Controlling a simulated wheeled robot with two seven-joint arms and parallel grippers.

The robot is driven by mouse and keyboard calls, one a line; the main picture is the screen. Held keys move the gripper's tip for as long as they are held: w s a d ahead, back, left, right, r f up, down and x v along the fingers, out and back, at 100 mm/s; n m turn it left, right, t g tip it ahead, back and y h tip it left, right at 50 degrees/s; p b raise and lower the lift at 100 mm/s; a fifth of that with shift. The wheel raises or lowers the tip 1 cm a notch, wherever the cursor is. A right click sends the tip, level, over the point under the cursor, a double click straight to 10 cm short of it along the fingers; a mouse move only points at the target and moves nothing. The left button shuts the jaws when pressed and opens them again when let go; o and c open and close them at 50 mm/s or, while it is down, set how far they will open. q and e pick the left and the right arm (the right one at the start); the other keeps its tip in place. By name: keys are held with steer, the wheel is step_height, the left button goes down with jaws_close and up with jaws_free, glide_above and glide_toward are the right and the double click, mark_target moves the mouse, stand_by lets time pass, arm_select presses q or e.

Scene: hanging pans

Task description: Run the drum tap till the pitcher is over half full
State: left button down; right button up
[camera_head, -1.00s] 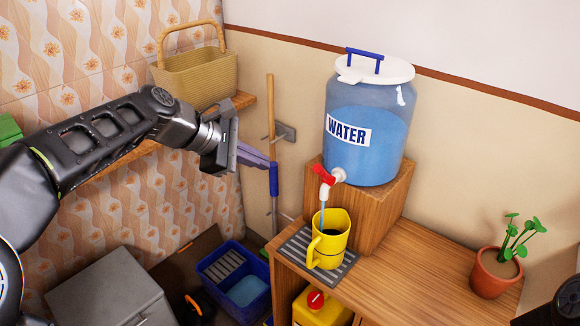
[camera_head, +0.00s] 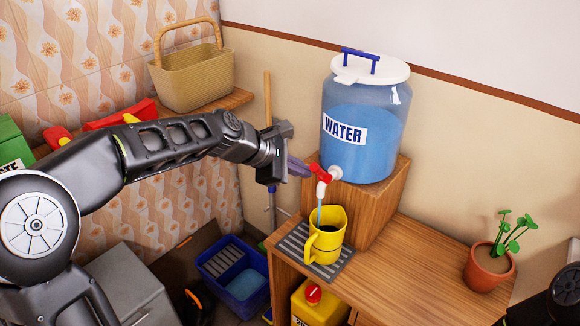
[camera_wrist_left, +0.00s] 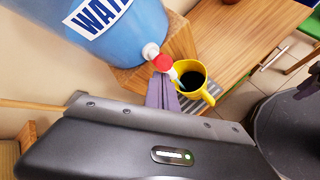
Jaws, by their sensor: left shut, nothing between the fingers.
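The clear drum (camera_head: 365,135), labelled WATER and holding blue water, stands on a wooden block. Its white tap has a red handle (camera_head: 320,173), and a thin stream of water (camera_head: 320,215) falls from the spout. The yellow pitcher (camera_head: 325,240) stands upright under the spout. Its inside (camera_wrist_left: 191,80) looks dark in the left wrist view, and I cannot read the level. My left gripper (camera_head: 301,168) is shut and empty, its fingertips close to the left of the red handle. I cannot tell whether they touch it.
The pitcher stands on a grey slatted drip tray (camera_head: 297,245) on a wooden counter (camera_head: 410,265). A potted plant (camera_head: 488,265) stands at the right. A blue bin (camera_head: 235,275) and a yellow can (camera_head: 318,305) are below. A wicker basket (camera_head: 195,80) sits on the left shelf.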

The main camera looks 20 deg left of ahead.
arm_select(q)
steer(key=shift+d+r, duration=0.1)
stand_by(0.4)
steer(key=shift+w+r+p, duration=0.1)
steer(key=shift+w+p, duration=0.05)
steer(key=shift+p, duration=0.15)
